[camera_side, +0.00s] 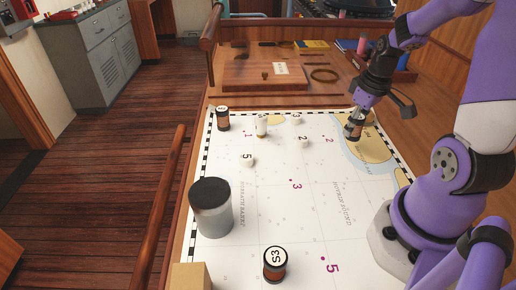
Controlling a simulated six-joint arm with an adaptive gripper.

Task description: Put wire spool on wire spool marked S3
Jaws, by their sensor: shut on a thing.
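My purple arm reaches over the chart table from the right, and my gripper (356,119) is shut on a wire spool (354,130) near the far right of the chart. The spool has dark ends and an orange-brown middle, and my fingers partly hide it. I cannot tell whether it touches the chart. The wire spool marked S3 (275,264) stands upright near the front edge of the view, with a black top and a white label. Another similar spool (222,119) stands at the chart's far left corner.
A large grey canister with a dark lid (211,207) stands left of centre. Small white numbered pieces (247,160) and a small whitish bottle (261,127) stand toward the back. A cardboard box (190,277) is at front left. The chart's middle (290,210) is clear.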

